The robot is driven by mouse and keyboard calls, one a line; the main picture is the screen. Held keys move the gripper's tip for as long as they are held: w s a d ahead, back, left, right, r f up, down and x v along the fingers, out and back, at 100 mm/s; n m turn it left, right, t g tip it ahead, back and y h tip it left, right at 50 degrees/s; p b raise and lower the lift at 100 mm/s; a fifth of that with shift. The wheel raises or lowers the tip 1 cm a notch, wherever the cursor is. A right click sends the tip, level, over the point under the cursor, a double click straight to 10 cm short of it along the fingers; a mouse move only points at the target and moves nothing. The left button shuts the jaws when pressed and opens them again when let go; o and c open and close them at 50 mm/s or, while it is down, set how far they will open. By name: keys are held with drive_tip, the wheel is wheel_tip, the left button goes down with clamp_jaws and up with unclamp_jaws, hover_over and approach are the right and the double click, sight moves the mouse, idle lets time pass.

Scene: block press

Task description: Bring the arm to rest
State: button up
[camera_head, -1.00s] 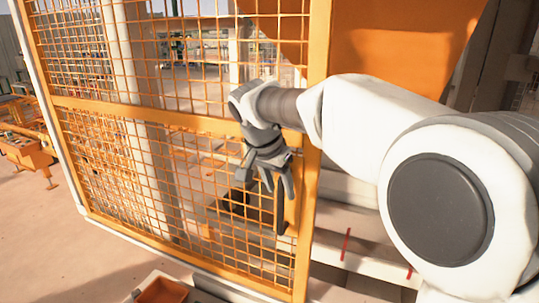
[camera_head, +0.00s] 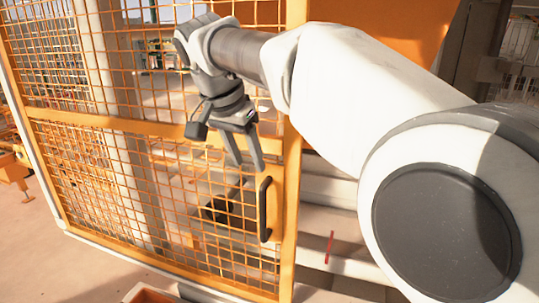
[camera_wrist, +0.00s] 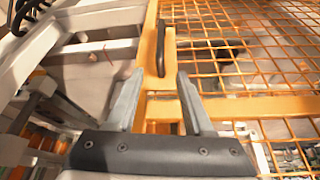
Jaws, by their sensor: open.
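My gripper (camera_head: 243,150) is open and empty, with its fingers pointing down in front of the orange mesh gate. It also shows in the wrist view (camera_wrist: 158,105), where its two grey fingers stand apart with nothing between them. The dark door handle (camera_head: 265,208) on the gate's orange frame is below and a little right of the fingertips in the head view. In the wrist view the handle (camera_wrist: 161,48) lies beyond the fingertips. The gripper appears clear of the handle. My white arm reaches in from the right.
The orange mesh gate (camera_head: 150,127) fills the left and middle of the head view, close to my arm. White machine beams (camera_head: 340,262) lie right of it. An orange bin (camera_head: 150,295) stands at the bottom edge. Bare floor (camera_head: 50,265) shows at the lower left.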

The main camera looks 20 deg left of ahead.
drive_tip(key=s+d+n, duration=0.1)
drive_tip(key=s+d, duration=0.1)
drive_tip(key=d, duration=1.1)
drive_tip(key=s+d, duration=0.2)
drive_tip(key=d, duration=1)
drive_tip(key=s+d+f+t, duration=0.1)
drive_tip(key=s+d+f, duration=1)
drive_tip(key=s+d, duration=0.1)
drive_tip(key=shift+s+d+n+y, duration=0.15)
drive_tip(key=shift+d+n+y, duration=0.2)
drive_tip(key=shift+d, duration=0.2)
drive_tip(key=shift+a, duration=0.1)
